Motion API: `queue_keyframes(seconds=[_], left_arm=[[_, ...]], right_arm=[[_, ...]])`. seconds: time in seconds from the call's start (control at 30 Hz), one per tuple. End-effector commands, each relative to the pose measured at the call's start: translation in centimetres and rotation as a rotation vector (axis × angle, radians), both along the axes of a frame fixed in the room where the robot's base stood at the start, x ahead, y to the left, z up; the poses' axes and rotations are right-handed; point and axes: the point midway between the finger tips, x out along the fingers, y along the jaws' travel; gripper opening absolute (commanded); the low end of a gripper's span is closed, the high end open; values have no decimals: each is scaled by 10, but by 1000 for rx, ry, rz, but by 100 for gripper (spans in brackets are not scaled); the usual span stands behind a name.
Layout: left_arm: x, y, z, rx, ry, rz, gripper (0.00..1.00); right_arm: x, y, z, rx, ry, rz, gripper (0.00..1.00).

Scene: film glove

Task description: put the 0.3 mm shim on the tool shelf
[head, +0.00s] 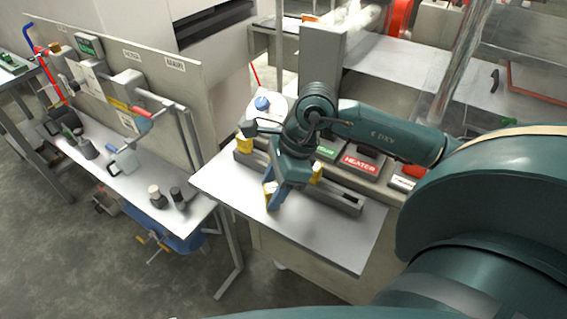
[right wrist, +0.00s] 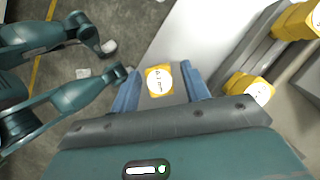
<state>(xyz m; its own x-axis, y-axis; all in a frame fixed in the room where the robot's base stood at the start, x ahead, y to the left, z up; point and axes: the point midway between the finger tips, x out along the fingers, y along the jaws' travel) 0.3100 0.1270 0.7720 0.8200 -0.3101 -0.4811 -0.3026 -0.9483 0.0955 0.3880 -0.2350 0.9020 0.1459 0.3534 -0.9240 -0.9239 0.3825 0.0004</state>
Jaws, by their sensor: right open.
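My right gripper (head: 277,195) is open over the front part of the white bench top. In the right wrist view its two blue fingers (right wrist: 160,73) stand on either side of a yellow shim block (right wrist: 158,80), with a gap at each side. The block has a round white label, too small to read surely. It shows partly behind the fingers in the head view (head: 269,188). Other yellow blocks (right wrist: 248,88) sit by the grey rail. A white shelf (head: 100,160) with tools and cups, likely the tool shelf, is at the left. My left gripper is not seen.
A grey slotted rail (head: 340,194) lies along the bench (head: 325,235). Behind it are green and red labelled boxes, one marked HEATER (head: 360,163). An upright panel (head: 140,85) backs the left shelf. A floor gap separates shelf and bench. The front bench top is clear.

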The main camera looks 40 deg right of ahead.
Motion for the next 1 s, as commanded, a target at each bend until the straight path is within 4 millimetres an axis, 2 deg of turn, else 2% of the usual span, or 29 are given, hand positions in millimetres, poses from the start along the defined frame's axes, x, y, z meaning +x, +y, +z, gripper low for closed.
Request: queue_keyframes(seconds=[0.3,0.5,0.7,1.0], left_arm=[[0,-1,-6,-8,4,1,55],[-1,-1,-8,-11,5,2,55],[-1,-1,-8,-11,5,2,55],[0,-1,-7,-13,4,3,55]], right_arm=[[-9,-25,63,-5,-6,-2,46],[-14,-36,93,-3,-5,-1,46],[-16,-40,105,-2,-1,-1,46],[-17,-41,105,-1,-2,-1,46]])
